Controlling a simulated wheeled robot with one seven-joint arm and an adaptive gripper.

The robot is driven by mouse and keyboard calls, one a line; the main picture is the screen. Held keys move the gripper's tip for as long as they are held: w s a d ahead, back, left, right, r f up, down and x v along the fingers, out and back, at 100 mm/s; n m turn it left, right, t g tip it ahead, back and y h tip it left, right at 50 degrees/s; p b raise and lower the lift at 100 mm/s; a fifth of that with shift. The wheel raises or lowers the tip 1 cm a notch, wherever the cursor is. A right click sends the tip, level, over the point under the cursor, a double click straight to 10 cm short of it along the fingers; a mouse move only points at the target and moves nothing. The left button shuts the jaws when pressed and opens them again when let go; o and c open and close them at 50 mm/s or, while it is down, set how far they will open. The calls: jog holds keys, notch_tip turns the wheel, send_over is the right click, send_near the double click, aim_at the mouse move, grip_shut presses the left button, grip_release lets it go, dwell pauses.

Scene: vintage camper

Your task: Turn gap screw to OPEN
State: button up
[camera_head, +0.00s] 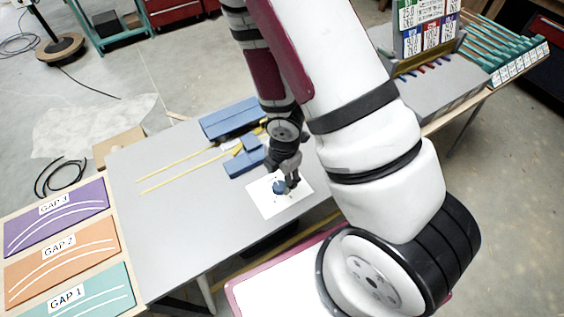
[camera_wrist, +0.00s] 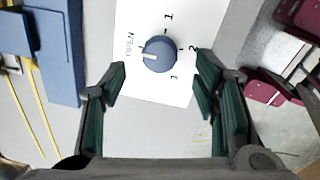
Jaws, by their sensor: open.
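A round blue knob (camera_wrist: 158,55), the gap screw, sits on a white card (camera_wrist: 190,20) on the grey table. Its white pointer mark faces left in the wrist view, toward or just below small lettering that looks like OPEN (camera_wrist: 130,47). Marks for 1, 2 and 3 stand around its other sides. In the head view the knob (camera_head: 279,187) is partly beside my gripper (camera_head: 290,180), which is directly over the card. My gripper (camera_wrist: 160,80) is open, with one dark green finger pad on each side of the knob and clear space between; I see no contact.
Blue blocks (camera_head: 244,163) and thin yellow strips (camera_head: 180,168) lie left of the card. Coloured GAP panels (camera_head: 60,246) lie at the table's left end. A rack with signs (camera_head: 430,40) stands at the far right. The table's front edge is close to the card.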

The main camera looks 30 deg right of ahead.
aim_at(282, 188)
notch_tip(282, 188, up, 7)
jog(key=shift+s+r, duration=0.15)
jog(key=shift+s, duration=0.1)
dwell(0.3)
jog(key=shift+d, duration=0.1)
dwell(0.5)
